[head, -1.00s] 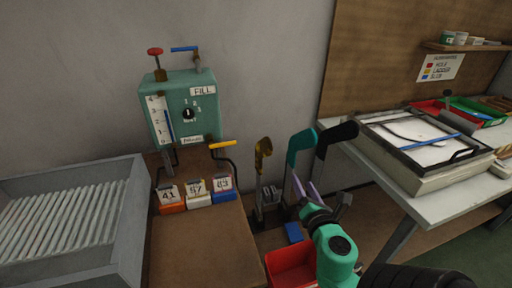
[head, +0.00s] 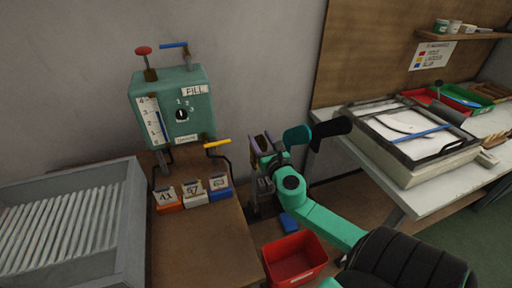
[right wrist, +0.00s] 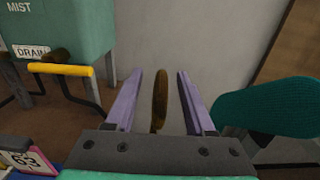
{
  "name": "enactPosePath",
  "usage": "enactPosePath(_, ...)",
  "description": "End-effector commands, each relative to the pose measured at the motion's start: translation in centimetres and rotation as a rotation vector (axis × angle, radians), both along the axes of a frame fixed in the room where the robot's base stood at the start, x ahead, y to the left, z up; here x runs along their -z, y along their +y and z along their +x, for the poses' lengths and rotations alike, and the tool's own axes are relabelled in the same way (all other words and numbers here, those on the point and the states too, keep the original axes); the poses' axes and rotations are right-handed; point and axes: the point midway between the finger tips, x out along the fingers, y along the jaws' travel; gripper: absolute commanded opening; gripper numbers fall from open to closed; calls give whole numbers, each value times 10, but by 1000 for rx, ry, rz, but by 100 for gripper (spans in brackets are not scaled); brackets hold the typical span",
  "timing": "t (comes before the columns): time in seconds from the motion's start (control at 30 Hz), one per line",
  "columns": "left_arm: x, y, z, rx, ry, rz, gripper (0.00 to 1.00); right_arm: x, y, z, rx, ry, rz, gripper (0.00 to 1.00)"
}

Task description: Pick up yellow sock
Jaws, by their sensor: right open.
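The yellow sock (right wrist: 160,100) is a dull mustard upright shape, seen nearly edge-on in the right wrist view. It stands between the two purple fingers of my right gripper (right wrist: 160,76), with a visible gap on each side. The gripper is open. In the head view my right gripper (head: 262,142) is at the sock rack and hides most of the yellow sock. My left gripper is not in view.
A teal sock (head: 297,138) and a black one (head: 332,127) stand just right of the gripper. A yellow-handled lever (head: 217,143) on the green mist box (head: 172,105) is close on the left. A red bin (head: 294,259) is below.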

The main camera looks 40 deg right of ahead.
Motion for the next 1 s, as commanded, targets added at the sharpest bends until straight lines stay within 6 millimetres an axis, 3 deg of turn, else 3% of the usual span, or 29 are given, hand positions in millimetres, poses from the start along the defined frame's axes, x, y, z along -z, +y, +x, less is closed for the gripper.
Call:
enactPosePath(0.23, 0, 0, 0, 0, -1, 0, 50, 1, -1, 4, 0, 1, 1, 54)
enactPosePath(0.37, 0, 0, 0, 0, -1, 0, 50, 1, -1, 4, 0, 1, 1, 5)
enactPosePath(0.4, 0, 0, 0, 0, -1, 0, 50, 1, -1, 4, 0, 1, 1, 0)
enactPosePath(0.77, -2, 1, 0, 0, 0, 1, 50, -3, -1, 3, 0, 0, 2, 0)
enactPosePath(1.0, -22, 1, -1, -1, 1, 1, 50, -39, -1, 4, -3, -2, -1, 0)
